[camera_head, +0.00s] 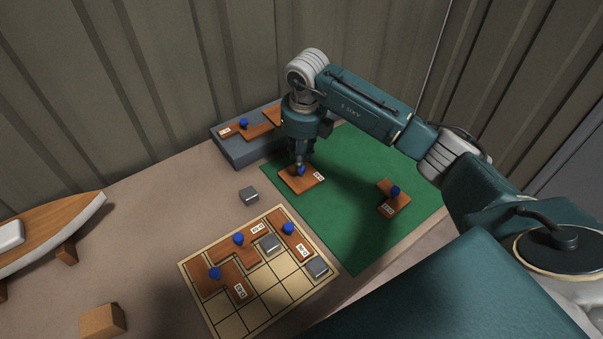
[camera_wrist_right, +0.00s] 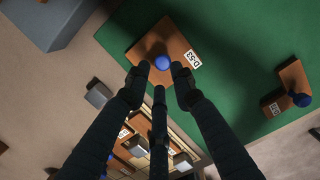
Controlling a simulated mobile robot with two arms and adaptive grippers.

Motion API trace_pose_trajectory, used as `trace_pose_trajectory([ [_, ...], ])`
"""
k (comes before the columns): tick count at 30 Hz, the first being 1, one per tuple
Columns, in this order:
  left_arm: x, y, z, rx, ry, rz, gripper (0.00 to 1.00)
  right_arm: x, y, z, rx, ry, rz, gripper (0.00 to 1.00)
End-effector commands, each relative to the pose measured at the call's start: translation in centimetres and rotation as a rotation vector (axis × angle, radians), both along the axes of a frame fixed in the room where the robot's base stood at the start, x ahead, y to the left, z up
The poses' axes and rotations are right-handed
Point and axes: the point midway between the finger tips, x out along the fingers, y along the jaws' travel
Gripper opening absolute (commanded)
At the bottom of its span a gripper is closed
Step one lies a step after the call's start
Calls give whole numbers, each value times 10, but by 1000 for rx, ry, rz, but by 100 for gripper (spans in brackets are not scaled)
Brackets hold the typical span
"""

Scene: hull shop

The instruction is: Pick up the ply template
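A brown ply template (camera_head: 293,182) with a blue knob and a white label lies on the green mat near its left edge. My right gripper (camera_head: 300,166) is directly above it, pointing down. In the right wrist view the template (camera_wrist_right: 176,44) shows its label, which seems to read D-53. There the fingertips of my right gripper (camera_wrist_right: 161,74) are spread around the blue knob (camera_wrist_right: 162,62), with gaps at its sides; no grip shows. A second template (camera_head: 393,197) with a blue knob lies farther right on the mat. My left gripper is not in view.
A gridded board (camera_head: 288,298) holds several knobbed templates and grey blocks. A loose grey block (camera_head: 249,195) lies beside it. A grey-blue stand (camera_head: 240,152) at the back carries more template pieces. A boat hull (camera_head: 50,232) and wooden block (camera_head: 102,321) are left. The mat (camera_head: 340,245) is clear in front.

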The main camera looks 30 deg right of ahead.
Motion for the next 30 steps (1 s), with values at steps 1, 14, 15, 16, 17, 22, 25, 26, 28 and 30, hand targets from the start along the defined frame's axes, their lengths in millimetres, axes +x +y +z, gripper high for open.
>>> trace_pose_trajectory([
  [1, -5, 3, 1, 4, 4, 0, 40, 0, 0, -3, 0, 1, 0, 24],
  [14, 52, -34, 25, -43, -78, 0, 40, 5, -2, -53, 1, 0, 0, 24],
  [15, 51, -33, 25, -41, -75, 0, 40, 5, -2, -54, 1, 0, 1, 24],
  [16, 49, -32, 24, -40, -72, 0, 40, 5, -2, -55, 0, 0, 1, 24],
  [17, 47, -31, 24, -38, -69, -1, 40, 5, -2, -56, 0, -1, 1, 24],
  [22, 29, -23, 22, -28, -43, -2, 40, 5, -2, -56, 0, -1, 1, 20],
  [25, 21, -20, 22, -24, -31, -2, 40, 5, -2, -55, 0, -1, 1, 0],
  [26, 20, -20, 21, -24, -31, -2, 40, 6, -2, -55, 0, -1, 1, 0],
  [28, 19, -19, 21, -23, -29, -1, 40, 6, -2, -55, 0, -1, 1, 0],
  [30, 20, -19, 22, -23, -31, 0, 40, 6, -2, -55, 0, -2, 1, 0],
])
